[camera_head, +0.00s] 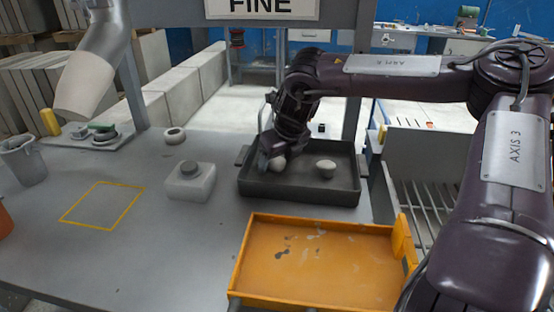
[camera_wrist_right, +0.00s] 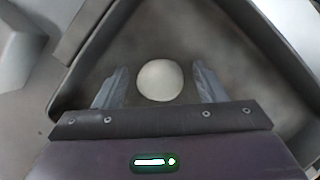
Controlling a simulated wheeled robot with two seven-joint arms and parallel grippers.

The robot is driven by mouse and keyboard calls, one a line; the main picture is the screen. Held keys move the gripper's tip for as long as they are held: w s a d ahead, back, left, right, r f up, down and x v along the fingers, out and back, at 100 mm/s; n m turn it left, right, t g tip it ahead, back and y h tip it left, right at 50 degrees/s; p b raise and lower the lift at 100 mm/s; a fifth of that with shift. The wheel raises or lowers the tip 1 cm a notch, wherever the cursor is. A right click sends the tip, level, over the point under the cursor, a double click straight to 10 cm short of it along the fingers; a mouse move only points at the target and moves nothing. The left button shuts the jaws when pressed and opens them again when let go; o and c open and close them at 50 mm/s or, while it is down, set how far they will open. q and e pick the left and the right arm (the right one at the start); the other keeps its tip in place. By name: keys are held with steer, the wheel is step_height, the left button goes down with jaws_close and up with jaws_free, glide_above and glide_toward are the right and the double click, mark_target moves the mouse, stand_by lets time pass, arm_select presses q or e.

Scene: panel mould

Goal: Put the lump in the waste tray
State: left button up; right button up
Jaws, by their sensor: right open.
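A pale, rounded lump (camera_head: 278,163) lies in the dark grey tray (camera_head: 300,191), near its left side. My right gripper (camera_head: 270,160) reaches down into that tray at the lump and partly hides it. In the right wrist view the lump (camera_wrist_right: 160,80) shows between the two open fingers of the right gripper (camera_wrist_right: 162,88), with a gap on each side. A second pale lump (camera_head: 326,169) sits to the right in the same tray. An orange tray (camera_head: 320,265), with a few dark and pale flecks, stands in front. No label shows which is the waste tray. My left gripper is not seen.
A pale block with a grey knob (camera_head: 190,187) stands left of the dark tray, with a ring (camera_head: 175,136) behind it. A yellow outlined square (camera_head: 103,206) on the table is bare. A grey pot (camera_head: 22,160) stands at the far left. The front left tabletop is mostly clear.

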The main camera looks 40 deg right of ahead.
steer(key=shift+r, duration=0.1)
steer(key=shift+r, duration=0.2)
steer(key=v, duration=1.1)
steer(key=shift+s+r+p, duration=0.25)
steer(key=shift+r+p, duration=0.05)
steer(key=shift+p, duration=0.1)
steer(key=shift+a, duration=0.1)
